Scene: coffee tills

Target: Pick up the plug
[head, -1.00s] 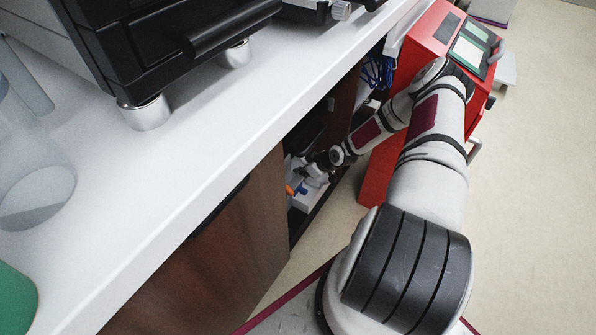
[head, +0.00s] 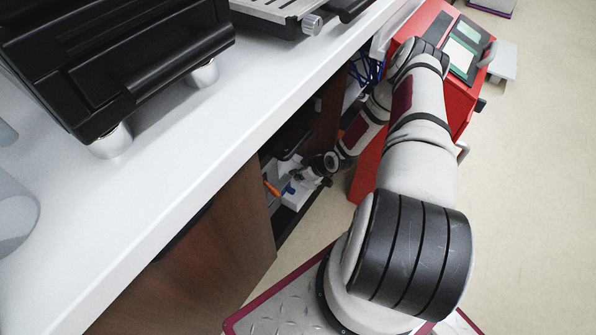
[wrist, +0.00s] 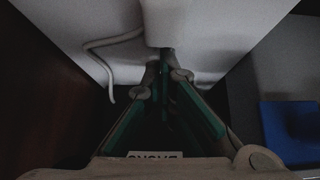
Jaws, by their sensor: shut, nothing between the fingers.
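My gripper (wrist: 166,76) shows in the wrist view with its two green-lined fingers meeting at the tips, shut and empty. A pale rounded piece (wrist: 171,22) is just beyond the fingertips; it may be the plug, but I cannot tell for sure. A thin pale cord or bent bar (wrist: 112,42) curves down to its left. In the head view, my gripper (head: 323,178) is low inside the open cabinet under the counter. It is small there, and I cannot pick out a plug beside it.
A blue block (wrist: 292,130) lies at the right of the wrist view. The white counter (head: 180,150) and wooden cabinet panel (head: 215,255) stand left of my arm. A red machine (head: 425,30) stands behind it. An orange object (head: 271,187) lies inside the cabinet.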

